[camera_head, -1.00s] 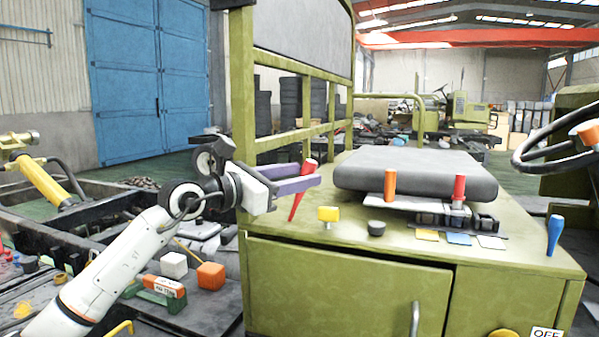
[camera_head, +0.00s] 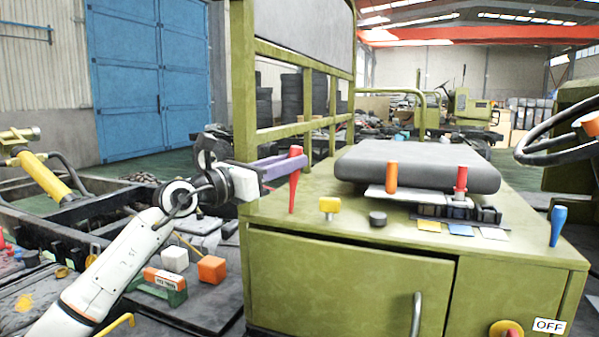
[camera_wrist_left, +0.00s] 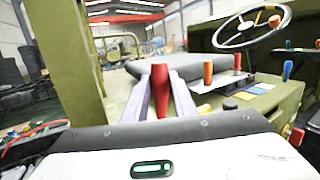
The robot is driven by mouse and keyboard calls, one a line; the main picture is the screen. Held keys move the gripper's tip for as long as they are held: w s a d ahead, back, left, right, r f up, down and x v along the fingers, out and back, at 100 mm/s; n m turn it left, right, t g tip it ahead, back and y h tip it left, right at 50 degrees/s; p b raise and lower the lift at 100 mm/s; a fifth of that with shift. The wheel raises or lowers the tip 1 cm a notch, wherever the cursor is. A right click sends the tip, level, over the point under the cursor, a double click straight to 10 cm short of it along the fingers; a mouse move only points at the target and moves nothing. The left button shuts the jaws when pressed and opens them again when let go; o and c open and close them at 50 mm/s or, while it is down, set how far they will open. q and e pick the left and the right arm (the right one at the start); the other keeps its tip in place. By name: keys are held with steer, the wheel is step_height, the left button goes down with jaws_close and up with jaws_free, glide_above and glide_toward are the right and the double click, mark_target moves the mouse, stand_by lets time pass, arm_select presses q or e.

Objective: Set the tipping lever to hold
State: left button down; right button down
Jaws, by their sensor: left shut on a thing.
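A red tapered lever (camera_head: 293,192) stands at the left end of the green console top (camera_head: 300,226), near the green frame post. It is close to upright in the head view. My left gripper (camera_head: 292,164) reaches in from the left and is shut on its upper part with purple fingers. In the left wrist view the same red lever (camera_wrist_left: 162,94) stands between the two pale fingers. No label on it can be read. My right gripper is not in view.
A yellow knob (camera_head: 329,205), a dark round knob (camera_head: 377,218), an orange lever (camera_head: 392,177), another red lever (camera_head: 460,180) and a blue lever (camera_head: 558,225) stand on the console. A grey seat cushion (camera_head: 416,165) lies behind them. A steering wheel (camera_head: 545,143) is at right.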

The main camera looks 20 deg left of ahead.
arm_select(q)
steer(key=shift+a+f+n, duration=0.1)
steer(key=shift+a+n, duration=0.45)
steer(key=shift+n, duration=0.05)
steer(key=c, duration=1.5)
jaws_free()
steer(key=shift+o, duration=0.2)
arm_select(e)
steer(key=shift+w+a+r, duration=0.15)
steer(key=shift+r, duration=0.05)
arm_select(q)
steer(key=shift+a, duration=0.1)
steer(key=shift+r, duration=0.2)
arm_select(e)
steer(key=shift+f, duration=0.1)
